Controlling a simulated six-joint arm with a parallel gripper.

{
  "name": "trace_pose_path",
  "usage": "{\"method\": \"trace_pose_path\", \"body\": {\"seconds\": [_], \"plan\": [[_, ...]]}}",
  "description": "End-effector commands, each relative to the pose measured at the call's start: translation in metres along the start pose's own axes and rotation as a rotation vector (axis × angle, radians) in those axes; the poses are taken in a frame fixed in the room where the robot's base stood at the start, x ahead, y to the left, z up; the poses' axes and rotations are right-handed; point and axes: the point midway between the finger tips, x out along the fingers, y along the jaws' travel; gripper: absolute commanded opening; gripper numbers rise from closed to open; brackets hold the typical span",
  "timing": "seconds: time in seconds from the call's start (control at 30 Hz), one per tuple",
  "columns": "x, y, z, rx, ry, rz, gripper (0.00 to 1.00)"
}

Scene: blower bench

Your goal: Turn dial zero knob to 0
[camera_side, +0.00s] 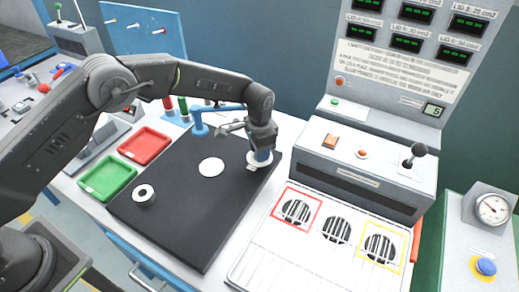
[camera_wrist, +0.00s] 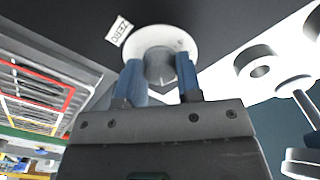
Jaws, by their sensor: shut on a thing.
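The dial zero knob (camera_wrist: 160,64) is a grey knob on a round white dial (camera_wrist: 150,38), with a small ZERO label (camera_wrist: 119,30) beside it in the wrist view. My gripper (camera_wrist: 160,76) has its blue fingers on both sides of the knob and is shut on it. In the side view my gripper (camera_side: 261,154) points down at the back right corner of the black mat (camera_side: 190,225) and hides most of the knob. I cannot read the knob's setting.
A blue stand (camera_side: 199,126) is left of my gripper. Red (camera_side: 145,146) and green (camera_side: 108,178) trays sit left. A white vented panel (camera_side: 330,255) and a control box (camera_side: 350,170) stand right.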

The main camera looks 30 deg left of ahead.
Motion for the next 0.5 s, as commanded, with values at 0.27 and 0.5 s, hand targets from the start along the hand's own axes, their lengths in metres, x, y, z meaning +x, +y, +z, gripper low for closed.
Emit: {"method": "trace_pose_path", "body": {"seconds": [0.27, 0.5], "plan": [[-0.0009, 0.0001, -0.0008, -0.260, 0.003, -0.001, 0.09], [-0.0011, 0.0000, -0.0010, -0.456, 0.004, 0.000, 0.09]]}}
